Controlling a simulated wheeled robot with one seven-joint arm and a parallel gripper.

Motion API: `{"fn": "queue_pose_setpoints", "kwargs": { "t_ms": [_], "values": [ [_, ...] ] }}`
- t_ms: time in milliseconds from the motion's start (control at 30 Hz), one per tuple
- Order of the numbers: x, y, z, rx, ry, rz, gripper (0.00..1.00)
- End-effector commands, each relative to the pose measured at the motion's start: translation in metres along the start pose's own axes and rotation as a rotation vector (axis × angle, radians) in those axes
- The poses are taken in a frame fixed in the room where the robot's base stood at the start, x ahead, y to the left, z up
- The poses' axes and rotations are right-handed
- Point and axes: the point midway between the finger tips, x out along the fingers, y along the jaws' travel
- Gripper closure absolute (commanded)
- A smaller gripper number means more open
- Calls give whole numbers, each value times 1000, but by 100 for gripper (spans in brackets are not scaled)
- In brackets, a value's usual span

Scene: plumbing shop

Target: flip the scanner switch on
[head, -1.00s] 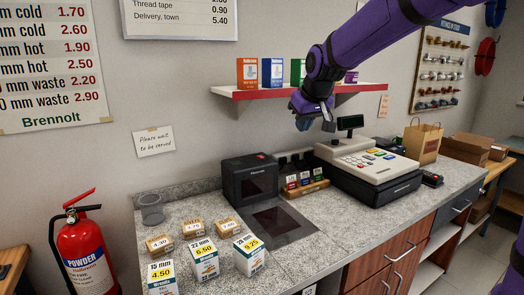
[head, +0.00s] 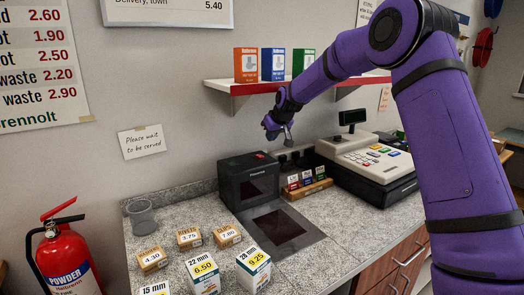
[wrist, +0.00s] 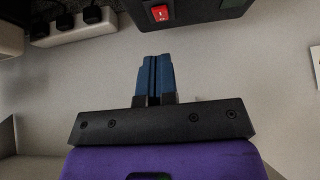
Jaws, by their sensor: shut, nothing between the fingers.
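The scanner (head: 248,180) is a black box on the grey counter, with a dark glass plate in the counter in front of it. In the wrist view a red rocker switch (wrist: 160,13) sits on the dark scanner housing (wrist: 205,9) at the top edge. I cannot tell from this view which way the rocker is set. My gripper (head: 288,143) is above and right of the scanner in the head view. Its blue fingers (wrist: 153,57) are shut and empty, pointing toward the switch, with a visible gap between them in the picture.
A wooden rack (head: 306,187) with coloured labels stands right of the scanner, then the till (head: 368,158). A shelf (head: 232,86) with boxes hangs above. Small boxes (head: 203,272) and a glass jar (head: 141,217) stand at front left. The wrist view shows a white socket strip (wrist: 75,27) with black plugs.

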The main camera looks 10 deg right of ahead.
Motion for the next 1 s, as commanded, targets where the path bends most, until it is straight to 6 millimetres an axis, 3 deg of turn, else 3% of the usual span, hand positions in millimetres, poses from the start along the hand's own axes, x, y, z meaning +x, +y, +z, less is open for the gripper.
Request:
{"fn": "queue_pose_setpoints", "kwargs": {
  "t_ms": [467,1000],
  "values": [
    [7,0,0,0,1,-1,100],
    [87,0,0,0,0,-1,100]
  ]
}}
